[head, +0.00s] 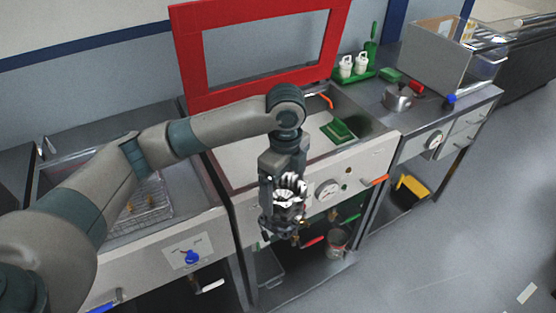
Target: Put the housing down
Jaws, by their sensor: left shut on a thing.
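The housing (290,190) looks like a pale, ribbed metal part. My left gripper (281,222) is shut on it, with the arm reaching in from the left and the hand hanging down. The hand and housing appear in front of the white front panel of the middle bench (237,242). The gripper's dark parts hide some of the housing. I cannot tell exactly how far it is from the panel. My right gripper is not in view.
A red frame (187,58) stands behind the middle basin, which holds a green item (338,131). A wire rack (150,205) sits in the left sink. The right bench holds a metal pot (397,98) and a grey box (428,65). Open floor lies at right.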

